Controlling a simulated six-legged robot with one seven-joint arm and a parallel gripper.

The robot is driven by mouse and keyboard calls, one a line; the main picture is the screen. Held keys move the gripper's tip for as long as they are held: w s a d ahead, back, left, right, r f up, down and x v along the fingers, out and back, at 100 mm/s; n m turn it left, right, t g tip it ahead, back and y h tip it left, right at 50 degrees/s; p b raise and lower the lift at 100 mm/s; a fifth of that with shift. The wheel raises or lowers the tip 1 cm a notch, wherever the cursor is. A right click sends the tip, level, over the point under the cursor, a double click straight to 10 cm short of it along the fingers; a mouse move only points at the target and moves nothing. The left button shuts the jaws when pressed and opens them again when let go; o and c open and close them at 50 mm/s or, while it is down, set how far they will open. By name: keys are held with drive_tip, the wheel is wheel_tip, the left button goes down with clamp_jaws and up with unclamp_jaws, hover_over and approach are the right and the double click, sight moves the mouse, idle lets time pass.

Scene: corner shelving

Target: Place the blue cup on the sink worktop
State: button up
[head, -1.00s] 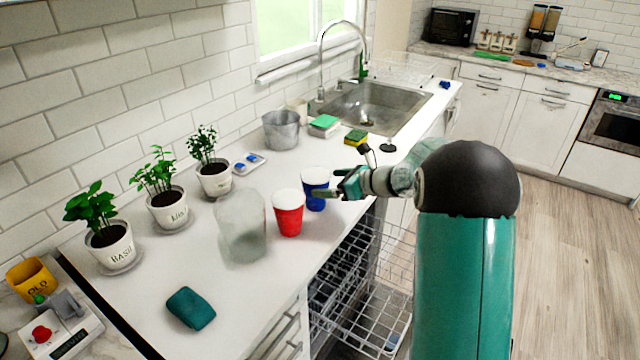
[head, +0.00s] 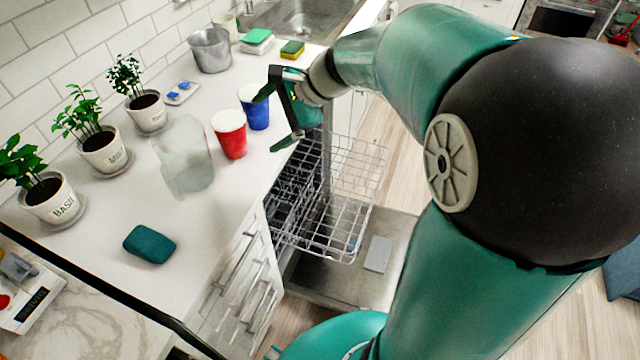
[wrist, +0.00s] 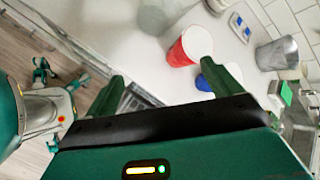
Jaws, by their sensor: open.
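The blue cup (head: 257,115) stands upright on the white worktop (head: 200,240), just right of the red cup (head: 229,142) and near the front edge. My gripper (head: 276,118) is open and empty at the right of the blue cup. One fingertip overlaps the cup's rim in the head view; I cannot tell whether it touches. In the wrist view the blue cup (wrist: 203,84) is mostly hidden behind one finger and the red cup (wrist: 184,49). The sink (head: 297,17) is at the top, with worktop around it.
A translucent jug (head: 184,158) stands left of the cups. A metal pot (head: 210,50) and sponges (head: 292,49) are farther back. Potted herbs line the wall. A teal sponge-like block (head: 149,244) lies in front. The dishwasher rack (head: 335,200) is pulled out below the edge.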

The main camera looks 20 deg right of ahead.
drive_tip(key=s+d+r+n+h, duration=0.1)
drive_tip(key=s+n+h, duration=0.6)
drive_tip(key=s+n, duration=0.9)
drive_tip(key=s, duration=0.5)
drive_tip(key=shift+s+h, duration=0.15)
drive_tip(key=shift+h, duration=0.15)
drive_tip(key=shift+s+d, duration=0.1)
drive_tip(key=shift+d, duration=0.1)
